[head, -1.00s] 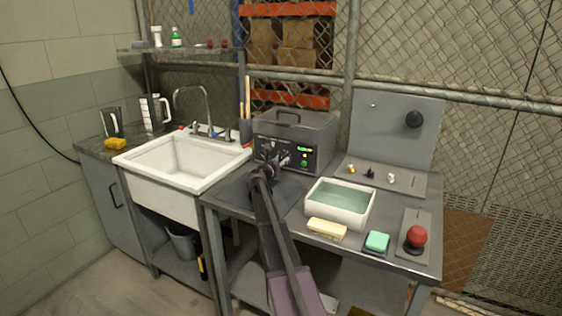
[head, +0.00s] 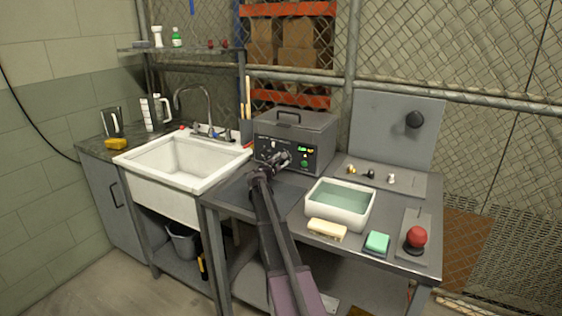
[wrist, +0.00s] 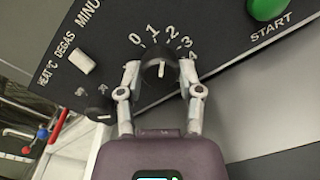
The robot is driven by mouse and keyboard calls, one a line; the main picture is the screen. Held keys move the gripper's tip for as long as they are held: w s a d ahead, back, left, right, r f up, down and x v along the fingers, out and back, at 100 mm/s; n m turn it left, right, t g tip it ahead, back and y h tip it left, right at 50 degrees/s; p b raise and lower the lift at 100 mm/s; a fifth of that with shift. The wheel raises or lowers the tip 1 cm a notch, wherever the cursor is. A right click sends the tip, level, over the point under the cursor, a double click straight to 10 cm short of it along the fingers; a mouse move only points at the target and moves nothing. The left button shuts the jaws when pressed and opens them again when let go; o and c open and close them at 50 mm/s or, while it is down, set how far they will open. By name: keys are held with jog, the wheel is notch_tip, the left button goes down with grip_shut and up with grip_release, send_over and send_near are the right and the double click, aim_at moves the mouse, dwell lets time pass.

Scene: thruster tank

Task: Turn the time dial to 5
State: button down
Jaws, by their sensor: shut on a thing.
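The time dial (wrist: 160,70) is a dark round knob with a short white line, on the black front panel of the grey tank unit (head: 310,128). Numbers 0 to 4 show in an arc above and right of it in the wrist view. The 5 is not visible, and the right finger covers the area past the 4. I cannot tell surely which number the white line marks. My gripper (wrist: 159,75) is shut on the dial, one finger on each side. In the head view my gripper (head: 280,161) is against the panel and hides the dial.
A green START button (wrist: 268,8) is up and right of the dial. A pale DEGAS switch (wrist: 82,63) and a small dark knob (wrist: 97,113) are at left. A white water basin (head: 340,215) stands right of my arm; the sink (head: 180,165) is at left.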

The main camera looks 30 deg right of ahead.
jog(key=m, duration=0.4)
jog(key=shift+m, duration=0.3)
jog(key=m, duration=0.3)
jog(key=shift+r+m, duration=0.1)
jog(key=shift+m, duration=0.2)
jog(key=m, duration=0.3)
jog(key=shift+d, duration=0.1)
jog(key=shift+m, duration=2.1)
jog(key=shift+c, duration=1.3)
grip_release()
jog(key=shift+s, duration=0.1)
